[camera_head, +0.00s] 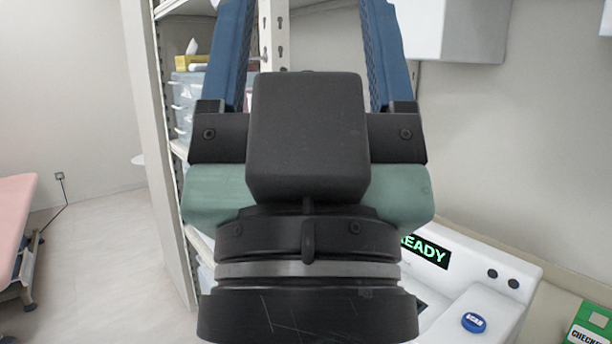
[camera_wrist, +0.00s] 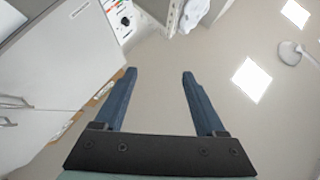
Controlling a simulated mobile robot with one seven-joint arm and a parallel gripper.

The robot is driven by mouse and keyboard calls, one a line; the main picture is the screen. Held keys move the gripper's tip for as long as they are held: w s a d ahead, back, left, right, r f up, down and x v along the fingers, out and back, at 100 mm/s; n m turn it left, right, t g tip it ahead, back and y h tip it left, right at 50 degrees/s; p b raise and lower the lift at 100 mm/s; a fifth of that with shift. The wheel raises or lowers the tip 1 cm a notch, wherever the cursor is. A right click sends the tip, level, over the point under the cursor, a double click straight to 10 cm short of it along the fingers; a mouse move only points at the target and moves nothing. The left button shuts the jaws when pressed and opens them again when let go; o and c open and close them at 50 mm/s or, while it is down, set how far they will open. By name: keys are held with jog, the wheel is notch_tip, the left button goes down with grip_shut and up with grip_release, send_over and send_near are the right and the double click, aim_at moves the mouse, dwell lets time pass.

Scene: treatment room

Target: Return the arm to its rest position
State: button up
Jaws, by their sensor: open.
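My gripper (camera_head: 306,50) fills the middle of the head view and points up, with its two blue fingers wide apart. In the wrist view my gripper (camera_wrist: 157,75) is also open, and nothing is between the fingers. The wrist view looks up past the fingers toward the ceiling. The fingertips are cut off at the top of the head view, and the gripper body hides much of what stands behind it.
A shelf unit (camera_head: 171,100) with plastic bins stands behind my gripper. A white device (camera_head: 480,300) with a READY display and a green box (camera_head: 592,325) are at lower right. A wall cabinet (camera_head: 460,28) hangs at upper right. A pink couch (camera_head: 14,215) is at left; the floor (camera_head: 110,270) beside it is clear.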

notch_tip(320, 180, up, 15)
jog(key=p, duration=1.3)
